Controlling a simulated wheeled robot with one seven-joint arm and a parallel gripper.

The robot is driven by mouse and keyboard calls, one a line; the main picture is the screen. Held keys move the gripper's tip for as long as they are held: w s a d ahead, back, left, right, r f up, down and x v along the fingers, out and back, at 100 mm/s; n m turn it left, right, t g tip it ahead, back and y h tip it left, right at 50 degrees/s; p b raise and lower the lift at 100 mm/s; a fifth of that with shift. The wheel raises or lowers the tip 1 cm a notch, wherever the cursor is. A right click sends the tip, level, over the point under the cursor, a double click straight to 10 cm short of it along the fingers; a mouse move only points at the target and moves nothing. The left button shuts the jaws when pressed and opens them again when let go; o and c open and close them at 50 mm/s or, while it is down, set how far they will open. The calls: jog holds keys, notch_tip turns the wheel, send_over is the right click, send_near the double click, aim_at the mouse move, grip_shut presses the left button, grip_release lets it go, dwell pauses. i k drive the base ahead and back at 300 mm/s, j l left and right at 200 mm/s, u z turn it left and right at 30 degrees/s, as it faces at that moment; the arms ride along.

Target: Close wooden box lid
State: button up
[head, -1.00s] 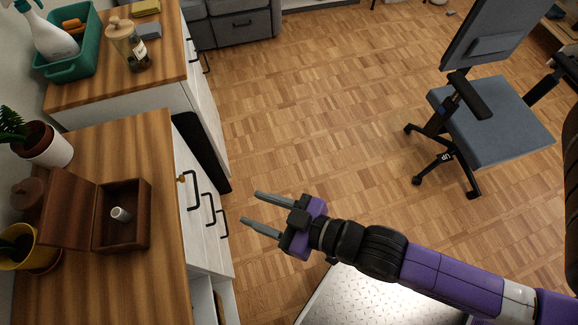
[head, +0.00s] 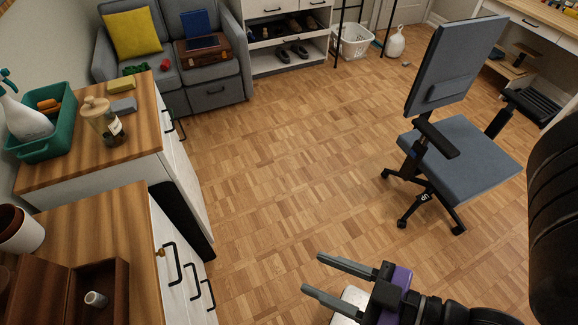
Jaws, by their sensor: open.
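The wooden box (head: 121,289) sits on the near desk at the lower left, partly cut off by the bottom edge. Its dark lid (head: 38,291) is open, swung out to the left. A small white cylinder (head: 96,299) is inside the box. My gripper (head: 311,273) is open and empty, its two grey fingers pointing left. It is over the floor, well to the right of the box and touching nothing.
The near desk (head: 110,220) has drawers with black handles on its right side. A second cabinet holds a green basket (head: 62,135) and a jar (head: 103,122). A white pot (head: 20,230) stands behind the lid. An office chair (head: 460,160) is at the right; the floor between is clear.

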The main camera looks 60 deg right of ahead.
aim_at(37, 297)
jog(key=i+l, duration=0.25)
jog(key=i, duration=0.25)
jog(key=i+l, duration=0.2)
jog(key=i, duration=0.25)
jog(key=i+l, duration=0.25)
jog(key=i, duration=0.25)
